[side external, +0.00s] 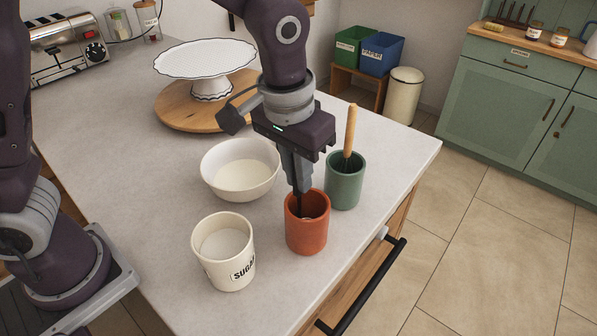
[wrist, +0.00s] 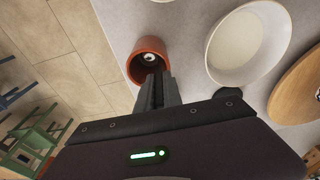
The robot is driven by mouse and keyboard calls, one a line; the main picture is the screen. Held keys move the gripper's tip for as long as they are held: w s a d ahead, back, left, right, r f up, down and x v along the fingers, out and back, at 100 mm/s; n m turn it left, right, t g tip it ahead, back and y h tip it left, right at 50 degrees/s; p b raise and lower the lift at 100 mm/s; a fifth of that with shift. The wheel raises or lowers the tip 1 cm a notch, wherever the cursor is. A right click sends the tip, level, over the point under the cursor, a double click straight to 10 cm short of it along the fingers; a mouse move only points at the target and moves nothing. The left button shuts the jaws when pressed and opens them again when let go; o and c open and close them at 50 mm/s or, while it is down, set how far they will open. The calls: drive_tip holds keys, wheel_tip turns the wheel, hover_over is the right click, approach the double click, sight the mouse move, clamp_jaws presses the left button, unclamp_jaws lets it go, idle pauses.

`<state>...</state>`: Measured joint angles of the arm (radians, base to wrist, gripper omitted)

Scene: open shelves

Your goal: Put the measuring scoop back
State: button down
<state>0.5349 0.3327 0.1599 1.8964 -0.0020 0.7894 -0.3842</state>
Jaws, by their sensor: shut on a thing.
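My gripper (side external: 298,187) points straight down over an orange-red cup (side external: 307,235), its fingertips at the cup's mouth. It is shut on the measuring scoop, whose dark handle runs down into the cup. In the wrist view, my gripper (wrist: 157,88) reaches to the rim of the cup (wrist: 136,67), and the scoop's pale round end (wrist: 150,57) shows inside. The fingers hide most of the scoop, and I cannot tell whether it touches the bottom. A cream canister (side external: 227,272) marked SUGAR, open and holding white sugar, stands to the left.
A green crock (side external: 345,186) with a wooden-handled whisk (side external: 350,132) stands close behind the cup, to the right. A white bowl (side external: 240,187) of white powder is behind left. A cake stand (side external: 205,58) sits farther back. The counter's edge is near the cup's right side.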

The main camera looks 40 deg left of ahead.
drive_tip(key=shift+f, duration=0.1)
drive_tip(key=c, duration=1.5)
unclamp_jaws()
wheel_tip(320, 180, up, 12)
drive_tip(key=s, duration=0.2)
drive_tip(key=s+a+f+t, duration=0.2)
drive_tip(key=s+a+t, duration=0.2)
drive_tip(key=s+a, duration=0.9)
drive_tip(key=s, duration=0.3)
drive_tip(key=shift+s+a+f, duration=0.15)
drive_tip(key=shift+a+f, duration=0.1)
